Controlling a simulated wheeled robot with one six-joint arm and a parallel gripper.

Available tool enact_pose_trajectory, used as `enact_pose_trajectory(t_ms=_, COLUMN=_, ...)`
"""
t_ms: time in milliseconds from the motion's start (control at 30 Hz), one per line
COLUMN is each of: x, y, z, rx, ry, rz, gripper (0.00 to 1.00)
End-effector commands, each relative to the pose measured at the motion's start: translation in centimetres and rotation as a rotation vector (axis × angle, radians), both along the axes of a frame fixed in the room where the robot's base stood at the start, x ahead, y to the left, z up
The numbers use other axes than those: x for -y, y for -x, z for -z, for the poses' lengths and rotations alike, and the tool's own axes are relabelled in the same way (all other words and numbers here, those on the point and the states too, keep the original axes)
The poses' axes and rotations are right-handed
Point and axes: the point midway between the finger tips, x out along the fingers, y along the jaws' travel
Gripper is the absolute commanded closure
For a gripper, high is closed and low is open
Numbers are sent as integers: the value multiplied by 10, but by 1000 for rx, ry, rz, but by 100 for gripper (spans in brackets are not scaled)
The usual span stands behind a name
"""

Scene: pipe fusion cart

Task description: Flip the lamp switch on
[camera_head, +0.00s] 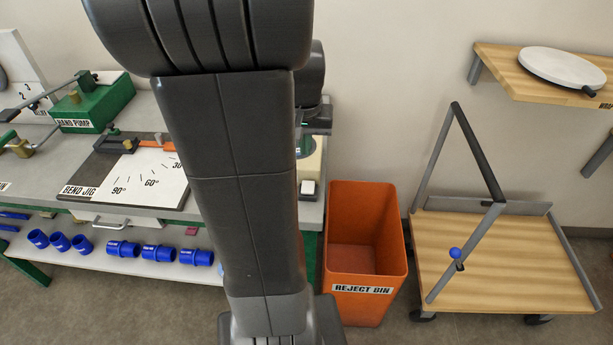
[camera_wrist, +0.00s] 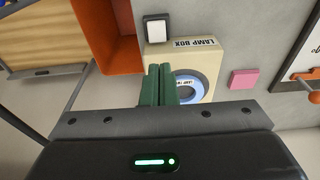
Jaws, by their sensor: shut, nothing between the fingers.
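The beige lamp box (camera_wrist: 207,58) is in the middle of the wrist view, with a blue-rimmed round part (camera_wrist: 187,88) on its face. A white rocker switch (camera_wrist: 156,28) in a dark frame sits at the box's upper left corner in that view. My gripper (camera_wrist: 159,70) has its green fingers shut together and empty. They overlap the box's face beside the round part, with the tips pointing toward the switch and apart from it in the picture. In the head view the lamp box (camera_head: 311,160) and switch (camera_head: 308,187) show at the bench's right end; my arm hides part of the box.
The orange reject bin (camera_head: 366,250) stands right of the bench. A pink block (camera_wrist: 244,79) lies near the lamp box. The bend jig (camera_head: 130,170) and green hand pump (camera_head: 95,105) are further left. A wooden cart (camera_head: 500,260) stands at the right.

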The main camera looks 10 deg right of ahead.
Motion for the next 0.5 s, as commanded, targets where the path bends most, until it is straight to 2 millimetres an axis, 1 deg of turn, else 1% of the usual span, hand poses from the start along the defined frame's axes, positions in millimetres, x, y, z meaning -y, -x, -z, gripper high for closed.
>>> enact_pose_trajectory(t_ms=33, x=0, y=0, z=9, rx=-7, ry=-1, rz=0, gripper=100)
enact_pose_trajectory(t_ms=200, x=2, y=-5, z=42, rx=-8, ry=-1, rz=0, gripper=100)
enact_pose_trajectory(t_ms=500, x=4, y=-13, z=93, rx=-6, ry=-1, rz=1, gripper=100)
